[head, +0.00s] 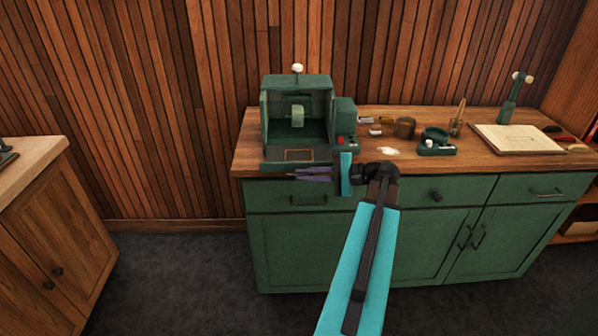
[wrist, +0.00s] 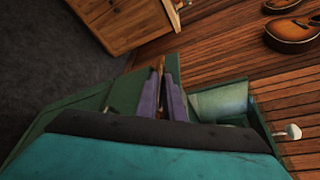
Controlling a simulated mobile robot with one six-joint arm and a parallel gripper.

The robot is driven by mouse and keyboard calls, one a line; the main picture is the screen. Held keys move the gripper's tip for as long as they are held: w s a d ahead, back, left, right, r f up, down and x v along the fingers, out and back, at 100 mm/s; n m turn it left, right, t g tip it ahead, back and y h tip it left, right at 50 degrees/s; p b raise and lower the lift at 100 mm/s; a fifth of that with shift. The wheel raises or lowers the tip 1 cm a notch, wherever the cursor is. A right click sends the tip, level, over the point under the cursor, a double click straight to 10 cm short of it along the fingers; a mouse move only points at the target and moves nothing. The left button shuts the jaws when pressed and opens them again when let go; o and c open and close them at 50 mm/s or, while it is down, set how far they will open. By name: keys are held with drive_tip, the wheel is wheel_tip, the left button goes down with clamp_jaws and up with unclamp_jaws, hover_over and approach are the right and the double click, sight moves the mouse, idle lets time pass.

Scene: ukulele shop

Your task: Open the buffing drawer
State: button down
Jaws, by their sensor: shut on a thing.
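A green buffing machine (head: 345,112) with an open-fronted hood and a pale wheel (head: 297,116) stands at the left end of the workbench. The green drawer (head: 265,197) below it, with a dark bar handle (head: 308,200), looks closed. My gripper (head: 297,173) points left, in front of the machine's base and above that handle. In the wrist view its purple fingers (wrist: 162,92) are close together on a thin brown piece (wrist: 160,63) at their tips. I cannot tell what that piece belongs to. My wrist hides part of the bench front.
A wooden cabinet (head: 40,230) stands at left. Dark floor (head: 180,270) between them is clear.

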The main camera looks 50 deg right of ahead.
drive_tip(key=shift+s+a+f, duration=0.1)
drive_tip(key=shift+s+a, duration=0.05)
drive_tip(key=shift+s, duration=0.3)
drive_tip(key=c, duration=1.9)
unclamp_jaws()
drive_tip(key=shift+s, duration=0.1)
drive_tip(key=b+v, duration=0.2)
drive_tip(key=v, duration=1.1)
drive_tip(key=shift+s, duration=0.25)
